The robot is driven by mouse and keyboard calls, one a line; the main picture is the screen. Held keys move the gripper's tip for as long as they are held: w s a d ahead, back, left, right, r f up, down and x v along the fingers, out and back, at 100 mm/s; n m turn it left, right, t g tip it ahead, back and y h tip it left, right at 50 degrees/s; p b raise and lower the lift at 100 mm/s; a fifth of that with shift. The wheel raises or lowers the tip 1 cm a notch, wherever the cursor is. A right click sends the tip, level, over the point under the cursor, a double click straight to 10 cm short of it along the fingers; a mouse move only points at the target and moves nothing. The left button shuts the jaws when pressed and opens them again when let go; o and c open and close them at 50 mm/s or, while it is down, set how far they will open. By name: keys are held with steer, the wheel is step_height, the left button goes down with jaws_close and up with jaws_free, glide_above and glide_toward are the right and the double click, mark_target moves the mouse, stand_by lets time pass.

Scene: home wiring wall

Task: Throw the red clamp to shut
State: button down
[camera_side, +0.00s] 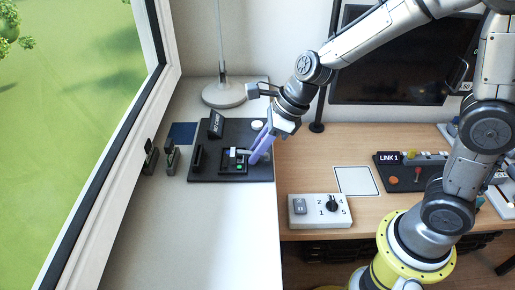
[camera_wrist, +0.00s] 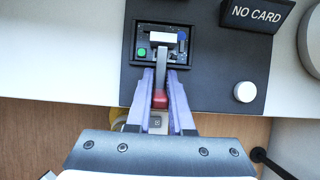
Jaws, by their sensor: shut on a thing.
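The clamp's grey lever (camera_wrist: 161,70) runs from a white block (camera_wrist: 161,38) down to its red grip (camera_wrist: 159,98) in the wrist view. In the side view my gripper (camera_side: 258,152) reaches down at the right edge of the black panel (camera_side: 208,171). The red grip cannot be made out there, as the fingers cover it.
A "NO CARD" sign (camera_wrist: 257,14) and a white round knob (camera_wrist: 245,92) stand on the panel. A lamp base (camera_side: 224,94) is behind it. A window frame (camera_side: 112,185) borders the left. A white switch box (camera_side: 319,211) is on the desk. The front of the sill is clear.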

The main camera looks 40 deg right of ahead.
stand_by(0.4)
steer(key=c, duration=0.8)
jaws_free()
steer(key=v, duration=1.3)
steer(key=shift+r, duration=0.45)
steer(key=s+d+f+n+h, duration=0.1)
steer(key=s+d+n, duration=0.3)
steer(key=s+n, duration=0.4)
steer(key=s+d+f+n+t+h, duration=0.1)
steer(key=s+d+n+h, duration=0.2)
steer(key=s+n, duration=0.5)
steer(key=d+n, duration=0.1)
steer(key=n, duration=1)
steer(key=shift+d+f+t, duration=0.2)
steer(key=shift+f+t, duration=0.1)
steer(key=shift+f, duration=0.1)
